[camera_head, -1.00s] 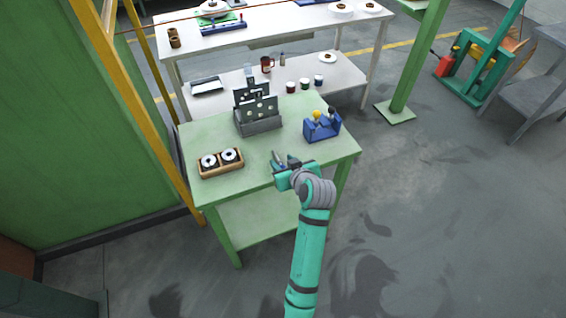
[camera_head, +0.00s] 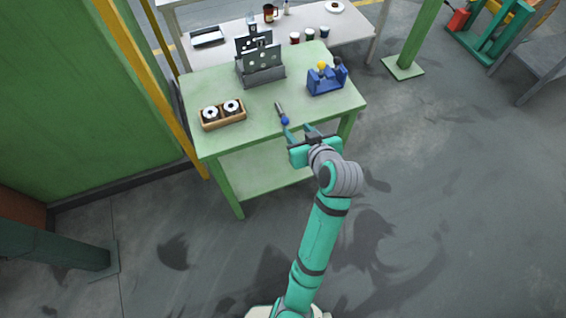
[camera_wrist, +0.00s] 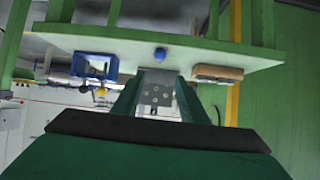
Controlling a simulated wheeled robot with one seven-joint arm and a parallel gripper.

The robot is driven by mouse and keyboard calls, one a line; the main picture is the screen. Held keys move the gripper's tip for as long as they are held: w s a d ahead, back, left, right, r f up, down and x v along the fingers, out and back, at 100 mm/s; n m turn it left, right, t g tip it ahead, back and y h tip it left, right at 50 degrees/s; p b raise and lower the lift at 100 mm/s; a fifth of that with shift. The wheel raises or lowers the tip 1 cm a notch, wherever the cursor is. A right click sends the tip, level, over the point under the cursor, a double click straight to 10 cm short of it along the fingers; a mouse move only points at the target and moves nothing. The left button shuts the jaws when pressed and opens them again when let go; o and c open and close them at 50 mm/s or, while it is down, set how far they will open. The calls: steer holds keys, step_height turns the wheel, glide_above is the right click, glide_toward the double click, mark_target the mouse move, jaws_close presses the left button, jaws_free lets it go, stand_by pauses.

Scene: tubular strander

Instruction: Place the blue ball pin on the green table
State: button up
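The blue ball pin (camera_head: 281,114) lies on the green table (camera_head: 258,141) near its front edge, its dark shaft pointing away and its blue ball towards me. The blue ball also shows in the wrist view (camera_wrist: 160,54), at the table edge. My gripper (camera_head: 299,130) is at the table's front edge, a little to the right of and nearer than the pin, apart from it. Its two fingers are spread with nothing between them; they also show apart in the wrist view (camera_wrist: 158,90).
On the table stand a wooden tray with two round spools (camera_head: 222,124), a grey rack with upright plates (camera_head: 247,72) and a blue holder (camera_head: 323,88) with a yellow ball. A white table (camera_head: 225,55) stands behind.

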steer(key=s+a+f+m+t+h, duration=0.2)
steer(key=s+a+f+m+h, duration=0.15)
steer(key=s+f, duration=1.05)
steer(key=s+a+r+t, duration=0.1)
steer(key=s+r, duration=0.3)
steer(key=s, duration=0.6)
steer(key=s+a+r+t, duration=0.1)
steer(key=s+a+r, duration=0.2)
steer(key=s, duration=0.8)
steer(key=shift+r, duration=0.75)
steer(key=shift+s+n, duration=0.1)
steer(key=shift+n, duration=0.15)
steer(key=shift+c, duration=1)
